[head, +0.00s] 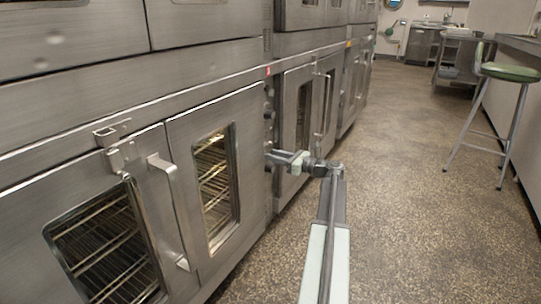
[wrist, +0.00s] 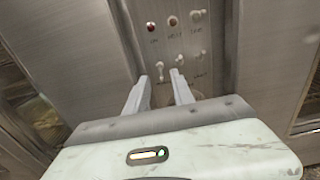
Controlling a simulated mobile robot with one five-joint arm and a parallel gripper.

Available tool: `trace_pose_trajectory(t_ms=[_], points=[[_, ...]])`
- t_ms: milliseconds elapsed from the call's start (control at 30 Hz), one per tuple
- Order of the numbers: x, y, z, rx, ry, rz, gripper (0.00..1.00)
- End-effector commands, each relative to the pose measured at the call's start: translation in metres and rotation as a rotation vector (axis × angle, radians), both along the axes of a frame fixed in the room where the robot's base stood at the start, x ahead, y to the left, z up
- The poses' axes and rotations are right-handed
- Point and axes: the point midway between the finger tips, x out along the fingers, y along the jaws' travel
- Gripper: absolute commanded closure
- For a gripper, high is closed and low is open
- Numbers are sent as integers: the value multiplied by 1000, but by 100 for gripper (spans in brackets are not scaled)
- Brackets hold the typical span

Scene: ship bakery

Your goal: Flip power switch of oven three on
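A steel oven control panel (wrist: 186,38) fills the upper middle of the wrist view. It has a row of small lamps at the top, a red lamp (wrist: 152,27) and a darker one (wrist: 173,21) among them. Below is a row of small pale switches; the leftmost switch (wrist: 160,66) is just ahead of my fingertips. Its label is too blurred to read surely. My gripper (wrist: 159,76) is open and empty, its two pale fingers apart, pointing at the panel. In the head view my gripper (head: 271,157) is at the narrow panel between oven doors and hides part of it. Contact is unclear.
Closed double oven doors (head: 252,148) with a protruding handle (head: 168,205) stand at near left. Another oven (head: 298,128) stands beyond the panel. The speckled floor (head: 410,235) to the right is clear up to a green-seated stool (head: 510,73) by a counter.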

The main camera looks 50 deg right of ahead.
Motion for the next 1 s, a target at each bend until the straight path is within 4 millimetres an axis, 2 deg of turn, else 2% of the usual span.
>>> trace_pose_trajectory(t_ms=[167, 433, 467, 500, 567, 700, 1000], points=[[18, 2, 0, 0, 0, -4, 71], [20, 2, 0, 0, 0, -6, 71], [20, 2, 0, 0, 0, -6, 74], [20, 2, 0, 0, 0, -6, 85], [20, 2, 0, 0, 0, -6, 100], [15, 3, 0, 0, 0, -13, 100], [17, 0, 7, -11, 44, -7, 100]])
